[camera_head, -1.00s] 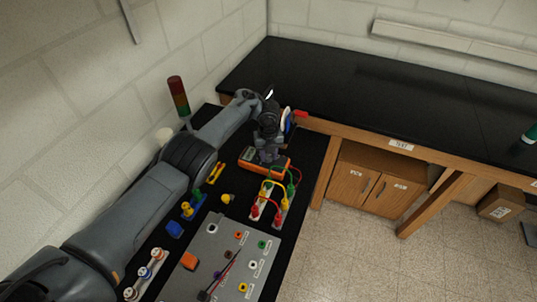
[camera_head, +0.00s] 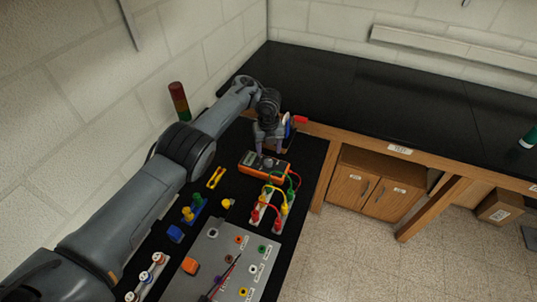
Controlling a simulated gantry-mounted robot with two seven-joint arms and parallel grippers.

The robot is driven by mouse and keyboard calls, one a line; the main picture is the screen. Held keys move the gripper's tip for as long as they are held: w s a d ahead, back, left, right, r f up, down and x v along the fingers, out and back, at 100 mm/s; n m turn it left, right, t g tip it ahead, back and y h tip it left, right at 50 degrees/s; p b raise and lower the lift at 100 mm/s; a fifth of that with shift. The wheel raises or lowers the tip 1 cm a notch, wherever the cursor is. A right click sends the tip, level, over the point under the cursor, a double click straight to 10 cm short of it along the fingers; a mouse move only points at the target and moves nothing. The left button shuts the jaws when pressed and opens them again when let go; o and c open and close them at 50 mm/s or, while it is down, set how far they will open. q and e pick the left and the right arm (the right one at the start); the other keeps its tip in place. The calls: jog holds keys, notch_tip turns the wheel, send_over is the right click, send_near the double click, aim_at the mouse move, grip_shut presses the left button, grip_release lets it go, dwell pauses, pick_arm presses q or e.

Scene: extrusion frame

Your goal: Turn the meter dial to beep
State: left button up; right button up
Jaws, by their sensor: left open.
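The orange multimeter (camera_head: 264,167) lies on the black bench near its far end, with a grey display on its left part. Its round dial (camera_head: 268,163) shows small and dark near the middle; its setting is too small to read. My left gripper (camera_head: 269,150) is open and points down just behind and above the meter, apart from the dial as far as I can see. My right gripper is not in view.
Red, yellow and green leads (camera_head: 272,199) run beside the meter to a terminal strip. A grey panel (camera_head: 222,262) with coloured sockets lies nearer. A red-green signal tower (camera_head: 179,101) stands by the wall, left of my arm.

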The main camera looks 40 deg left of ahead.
aim_at(269, 162)
pick_arm(q)
jog(key=shift+r, duration=2.2)
jog(key=shift+d, duration=0.15)
